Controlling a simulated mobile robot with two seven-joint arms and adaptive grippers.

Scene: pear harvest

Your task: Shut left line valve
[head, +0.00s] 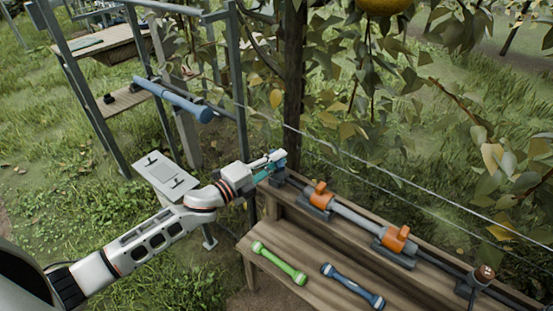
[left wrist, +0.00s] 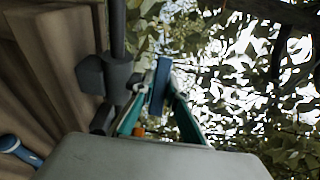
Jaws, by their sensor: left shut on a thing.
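The left line valve has a blue handle (head: 280,156) at the far left end of the pipe line on the wooden bench. In the left wrist view the blue handle (left wrist: 159,84) stands between my teal fingers, with a dark grey valve body (left wrist: 108,75) beside it. My left gripper (head: 268,170) reaches in from the left and is shut on the blue handle; it also shows in the left wrist view (left wrist: 157,108). The fingers hide part of the handle and valve. My right gripper is not in view.
A grey pipe (head: 355,217) with two orange fittings (head: 320,194) (head: 397,240) runs right along the bench. A green-ended tool (head: 278,263) and a blue one (head: 352,285) lie on the lower shelf. Wires and leafy branches are behind; a metal frame (head: 240,90) stands at left.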

